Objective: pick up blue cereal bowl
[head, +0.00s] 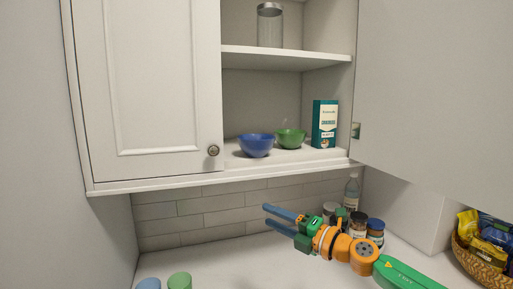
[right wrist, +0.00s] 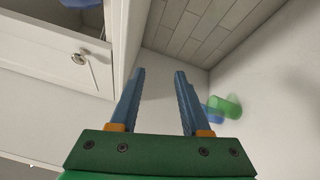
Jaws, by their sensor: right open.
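The blue cereal bowl (head: 256,146) stands upright on the bottom shelf of the open wall cabinet, close to the left door. In the right wrist view, a small piece of blue (right wrist: 80,3) shows at the top edge above the cabinet; it looks like the bowl. My right gripper (head: 268,215) is below the cabinet, lower than the bowl and apart from it. Its two blue fingers are spread and empty, and they also show in the right wrist view (right wrist: 158,75). My left gripper is in neither view.
A green bowl (head: 290,139) stands right beside the blue one, with a teal box (head: 324,124) further right. The left cabinet door (head: 150,80) is shut; the right door (head: 440,90) stands open. Jars (head: 375,231) and a bottle (head: 352,190) stand behind my right arm.

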